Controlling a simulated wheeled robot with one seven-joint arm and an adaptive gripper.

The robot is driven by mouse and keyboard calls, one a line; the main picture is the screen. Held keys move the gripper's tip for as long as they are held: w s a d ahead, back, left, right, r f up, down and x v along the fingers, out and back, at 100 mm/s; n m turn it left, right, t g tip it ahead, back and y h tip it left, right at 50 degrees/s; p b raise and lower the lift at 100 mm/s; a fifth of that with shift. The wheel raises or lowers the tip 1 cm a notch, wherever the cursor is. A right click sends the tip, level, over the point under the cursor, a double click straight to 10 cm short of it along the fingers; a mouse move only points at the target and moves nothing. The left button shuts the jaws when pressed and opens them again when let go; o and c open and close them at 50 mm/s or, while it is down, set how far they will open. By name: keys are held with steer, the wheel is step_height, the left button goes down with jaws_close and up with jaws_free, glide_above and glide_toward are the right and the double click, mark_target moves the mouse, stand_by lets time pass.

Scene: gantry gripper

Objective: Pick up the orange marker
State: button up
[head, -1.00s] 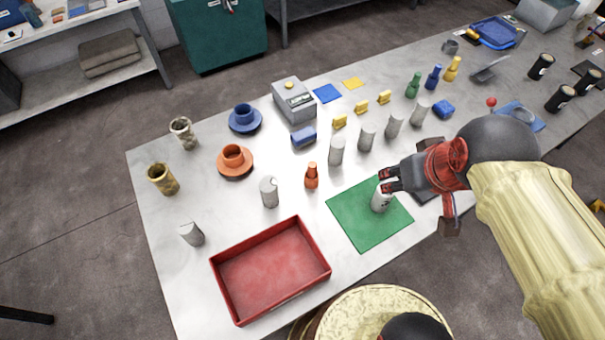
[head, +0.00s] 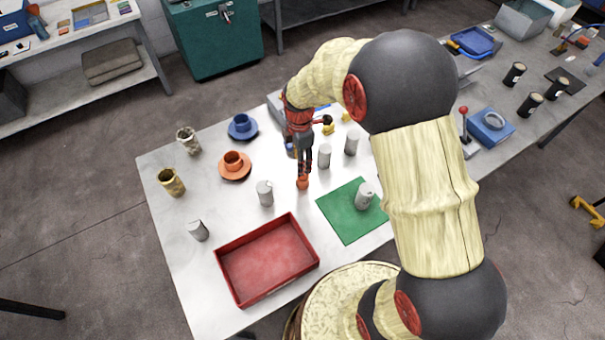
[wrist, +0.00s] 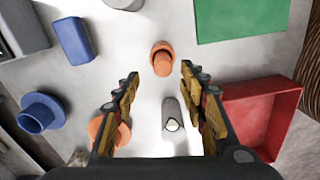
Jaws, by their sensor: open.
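The orange marker (head: 303,183) stands upright on the white table, just left of the green mat. In the wrist view the marker (wrist: 162,60) appears near the line between my fingertips, a little beyond them. My gripper (head: 304,168) points down over the marker and partly hides it in the head view. In the wrist view my gripper (wrist: 160,75) has its two fingers wide apart, with nothing held. I cannot tell the exact height left between the fingertips and the marker.
A grey can (head: 265,193) stands left of the marker, another (head: 324,156) behind it. The red tray (head: 228,285) is in front. The green mat (head: 340,228) carries a grey can (head: 365,195). Orange (head: 234,160) and blue (head: 241,125) cups stand at back left.

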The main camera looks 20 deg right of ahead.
steer(key=f, duration=0.5)
steer(key=shift+s+d+f, duration=0.25)
steer(key=shift+d+f, duration=0.1)
steer(key=shift+f, duration=0.4)
steer(key=shift+c, duration=0.7)
jaws_close()
